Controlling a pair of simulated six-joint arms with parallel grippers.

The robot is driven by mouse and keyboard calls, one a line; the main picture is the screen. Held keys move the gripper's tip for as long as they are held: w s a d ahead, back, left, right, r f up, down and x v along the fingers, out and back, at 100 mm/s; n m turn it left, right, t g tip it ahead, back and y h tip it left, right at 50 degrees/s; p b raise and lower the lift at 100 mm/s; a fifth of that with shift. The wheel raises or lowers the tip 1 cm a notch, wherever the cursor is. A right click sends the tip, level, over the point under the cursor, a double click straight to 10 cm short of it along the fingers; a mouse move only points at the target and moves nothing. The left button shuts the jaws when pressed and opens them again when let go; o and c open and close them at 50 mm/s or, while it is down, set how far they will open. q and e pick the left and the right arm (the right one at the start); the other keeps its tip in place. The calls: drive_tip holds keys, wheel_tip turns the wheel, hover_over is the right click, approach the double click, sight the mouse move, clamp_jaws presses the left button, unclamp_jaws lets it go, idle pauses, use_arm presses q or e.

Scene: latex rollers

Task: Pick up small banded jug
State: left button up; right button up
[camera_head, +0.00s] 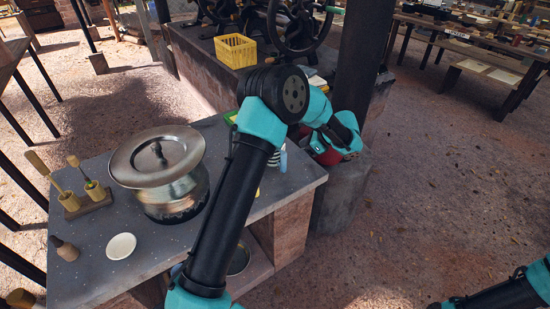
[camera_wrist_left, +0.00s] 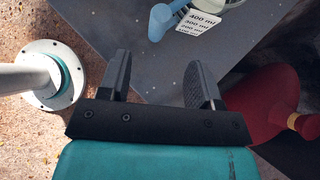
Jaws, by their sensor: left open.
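My left gripper (camera_wrist_left: 160,60) is open and empty in the left wrist view, with the grey tabletop beyond its fingers. In the head view its arm crosses the table and ends past the table's right edge, with the fingers hard to make out. A small pale piece with dark bands (camera_head: 272,158) stands at the right side of the table, partly behind my arm; it may be the banded jug.
A lidded metal pot (camera_head: 172,200), a white dish (camera_head: 121,246) and wooden-handled tools (camera_head: 72,202) stand on the table. A red vessel (camera_wrist_left: 265,100) is close to the right finger. A yellow crate (camera_head: 236,51) sits on the rear bench.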

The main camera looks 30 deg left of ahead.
sight(283, 160)
use_arm(q)
drive_tip(key=x, duration=0.5)
drive_tip(key=shift+f, duration=0.1)
drive_tip(key=shift+a, duration=0.1)
drive_tip(key=shift+x, duration=2.6)
drive_tip(key=shift+s, duration=0.1)
drive_tip(key=shift+c, duration=0.4)
clamp_jaws()
